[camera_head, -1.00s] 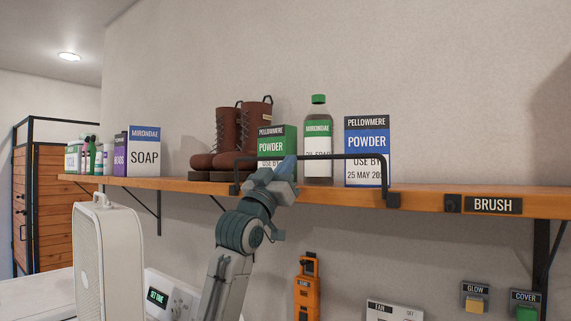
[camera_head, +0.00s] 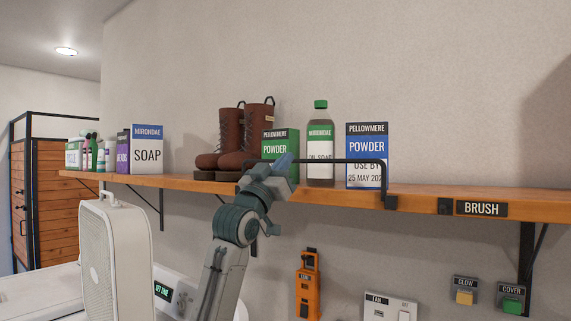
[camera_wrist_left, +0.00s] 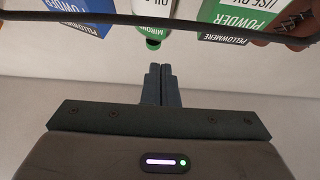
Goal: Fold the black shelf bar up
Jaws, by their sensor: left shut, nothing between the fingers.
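The black shelf bar (camera_head: 340,161) stands raised above the front edge of the wooden shelf, in front of the goods. Its right end comes down to a black bracket (camera_head: 390,202) on the shelf edge. Its left end is partly behind my left gripper (camera_head: 285,168). That gripper is shut and empty, close to the left part of the bar; I cannot tell whether they touch. In the left wrist view the bar (camera_wrist_left: 170,22) crosses the top of the picture, and the shut fingers (camera_wrist_left: 161,86) appear below it, apart from it in the picture.
The shelf (camera_head: 440,197) holds brown boots (camera_head: 232,140), a green powder box (camera_head: 281,147), a green-capped bottle (camera_head: 320,150) and a blue powder box (camera_head: 367,145) behind the bar. A white heater-like unit (camera_head: 115,250) stands at lower left. Wall switches hang below the shelf.

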